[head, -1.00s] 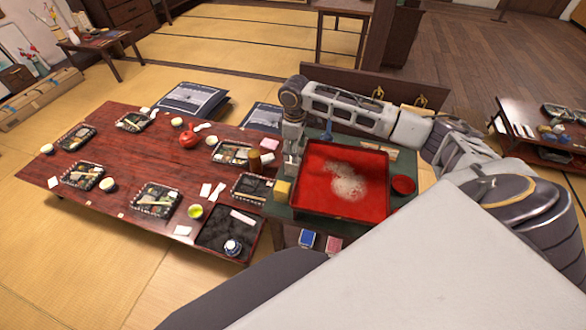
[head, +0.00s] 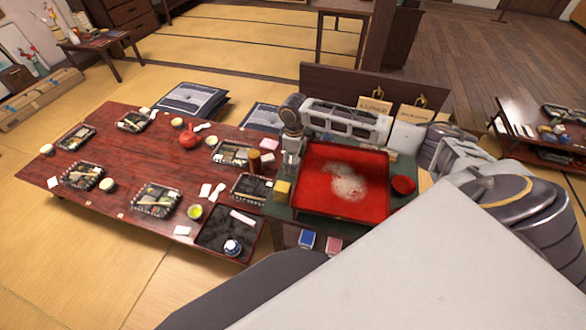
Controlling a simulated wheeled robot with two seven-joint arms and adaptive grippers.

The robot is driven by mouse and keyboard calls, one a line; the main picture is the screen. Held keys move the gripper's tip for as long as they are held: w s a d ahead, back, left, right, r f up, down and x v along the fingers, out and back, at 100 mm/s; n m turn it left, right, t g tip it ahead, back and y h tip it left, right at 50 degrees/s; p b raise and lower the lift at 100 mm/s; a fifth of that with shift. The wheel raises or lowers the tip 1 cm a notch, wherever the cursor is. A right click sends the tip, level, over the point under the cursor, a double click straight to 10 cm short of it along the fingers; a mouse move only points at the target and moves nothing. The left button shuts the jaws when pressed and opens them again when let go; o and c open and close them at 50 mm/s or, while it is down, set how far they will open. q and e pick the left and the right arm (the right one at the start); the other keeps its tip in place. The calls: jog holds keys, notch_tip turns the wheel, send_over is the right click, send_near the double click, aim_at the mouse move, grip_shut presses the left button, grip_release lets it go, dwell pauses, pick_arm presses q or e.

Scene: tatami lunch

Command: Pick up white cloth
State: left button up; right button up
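Several small white items could be the white cloth, and I cannot tell which is it. A rolled white piece (head: 242,217) lies on the black tray (head: 213,240) at the low table's front right corner. My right gripper (head: 289,172) points down by the left edge of the red tray (head: 330,207), right of these pieces. Its fingers are too small and blurred to show whether they are open. My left gripper is not in view.
A yellow block (head: 282,190) stands just below my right gripper, with a brown cylinder (head: 254,162) to its left. A red bowl (head: 403,186) sits right of the red tray. The low table (head: 130,195) holds several bento boxes, cups and a red teapot (head: 190,139).

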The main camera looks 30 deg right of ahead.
jog(key=shift+w+f, duration=0.15)
jog(key=shift+f, duration=1.05)
jog(key=shift+w+f, duration=0.1)
jog(key=shift+f, duration=1.05)
jog(key=c, duration=1.1)
jog(key=shift+r, duration=0.1)
notch_tip(320, 180, up, 18)
jog(key=shift+f, duration=0.1)
jog(key=o, duration=0.3)
jog(key=shift+p, duration=0.3)
jog(key=shift+c, duration=1)
